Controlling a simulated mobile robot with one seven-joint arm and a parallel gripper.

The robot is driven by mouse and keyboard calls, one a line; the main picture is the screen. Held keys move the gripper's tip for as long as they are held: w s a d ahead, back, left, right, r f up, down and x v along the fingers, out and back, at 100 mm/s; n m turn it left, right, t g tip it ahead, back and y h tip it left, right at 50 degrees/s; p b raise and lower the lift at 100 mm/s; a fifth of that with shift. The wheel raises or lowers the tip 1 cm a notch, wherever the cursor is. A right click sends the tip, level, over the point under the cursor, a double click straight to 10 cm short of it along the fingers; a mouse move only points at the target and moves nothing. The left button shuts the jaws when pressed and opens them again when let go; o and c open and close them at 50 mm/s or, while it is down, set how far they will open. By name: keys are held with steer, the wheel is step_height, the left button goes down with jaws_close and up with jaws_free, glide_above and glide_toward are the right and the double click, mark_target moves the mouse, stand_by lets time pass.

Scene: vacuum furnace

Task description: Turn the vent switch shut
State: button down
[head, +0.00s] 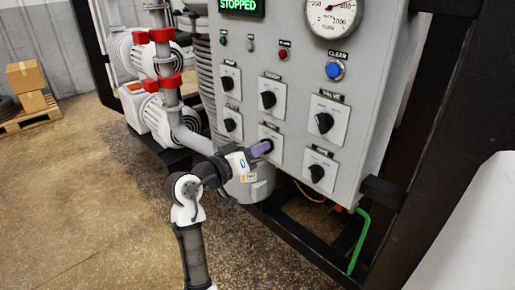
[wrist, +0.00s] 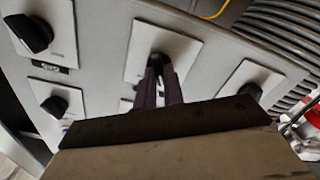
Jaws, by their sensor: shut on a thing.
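The vent switch appears to be the middle knob of the panel's lower row, but its label is too small to read. It is a black rotary knob on a white square plate (head: 277,148). My gripper (head: 262,148) reaches it from the lower left, its fingers at the knob. In the wrist view my gripper (wrist: 164,80) has both dark fingers closed around the black knob (wrist: 159,58) on its white plate (wrist: 185,50). The fingers hide most of the knob, so its exact angle cannot be told.
Neighbouring black knobs sit close by on the grey panel (head: 380,75), such as the lower right knob (head: 316,173) and lower left knob (head: 229,125). A blue button (head: 334,71) is above. A dark frame (head: 440,120) stands right; a pallet (head: 27,111) is far left.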

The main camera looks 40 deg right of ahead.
steer(key=c, duration=1.5)
jaws_free()
steer(key=s+a+b, duration=0.1)
steer(key=a+b, duration=0.2)
steer(key=a, duration=1)
steer(key=shift+a, duration=0.4)
